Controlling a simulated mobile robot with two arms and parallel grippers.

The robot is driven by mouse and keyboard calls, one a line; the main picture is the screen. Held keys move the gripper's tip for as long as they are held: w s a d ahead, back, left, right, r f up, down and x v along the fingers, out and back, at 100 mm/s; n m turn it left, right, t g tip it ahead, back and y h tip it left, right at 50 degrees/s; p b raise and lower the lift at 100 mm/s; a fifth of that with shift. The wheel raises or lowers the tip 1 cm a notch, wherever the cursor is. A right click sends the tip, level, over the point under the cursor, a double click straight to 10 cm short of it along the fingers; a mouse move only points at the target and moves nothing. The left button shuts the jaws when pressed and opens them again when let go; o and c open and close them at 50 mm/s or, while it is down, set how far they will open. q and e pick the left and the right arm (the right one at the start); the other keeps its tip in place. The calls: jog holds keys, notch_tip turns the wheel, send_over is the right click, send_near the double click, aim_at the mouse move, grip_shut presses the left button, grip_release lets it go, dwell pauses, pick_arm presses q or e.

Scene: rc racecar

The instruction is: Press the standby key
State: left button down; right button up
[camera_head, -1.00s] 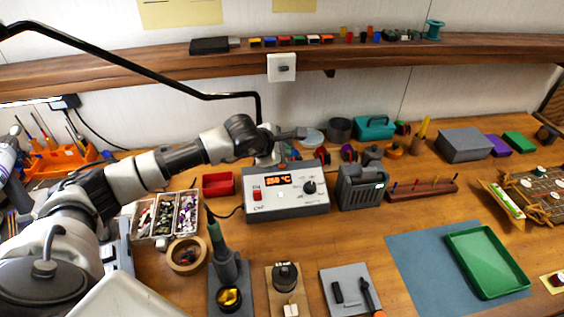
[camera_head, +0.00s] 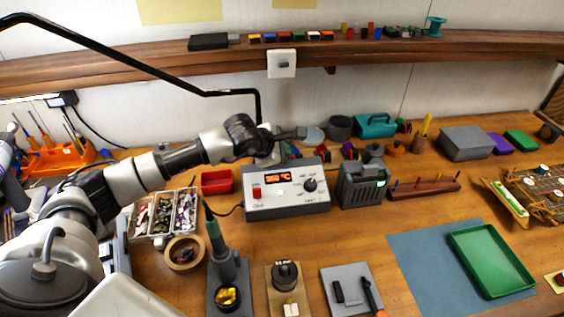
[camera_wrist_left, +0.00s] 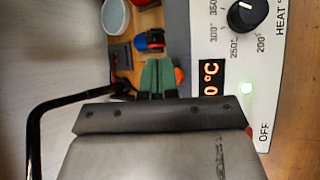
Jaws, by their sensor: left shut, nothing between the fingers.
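The grey soldering station (camera_head: 300,207) stands at the middle of the bench, with a lit orange display (camera_head: 277,178), a red switch (camera_head: 257,192) and a black dial (camera_head: 310,185). A small pale key (camera_head: 281,190) sits below the display; its label is too small to read. A glowing pale-green spot (camera_wrist_left: 246,87) shows beside the display in the left wrist view. My left gripper (camera_head: 298,132) is over the back of the station, apart from the front panel. Its green fingertips (camera_wrist_left: 158,75) are together and empty. My right gripper is not in view.
A grey slotted holder (camera_head: 362,185) stands right of the station and a red bin (camera_head: 217,182) left of it. The soldering iron (camera_head: 221,245) stands upright in front. A black lamp arm (camera_head: 150,68) crosses behind my left arm. Bench in front of the station is partly clear.

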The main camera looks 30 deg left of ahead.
pick_arm(q)
jog(key=shift+f+b, duration=0.45)
jog(key=shift+b, duration=0.2)
dwell(0.8)
jog(key=shift+r, duration=0.1)
jog(key=shift+r+p, duration=0.3)
jog(key=shift+r, duration=0.55)
notch_tip(320, 180, up, 6)
jog(key=shift+p, duration=0.95)
jog(key=shift+f, duration=0.1)
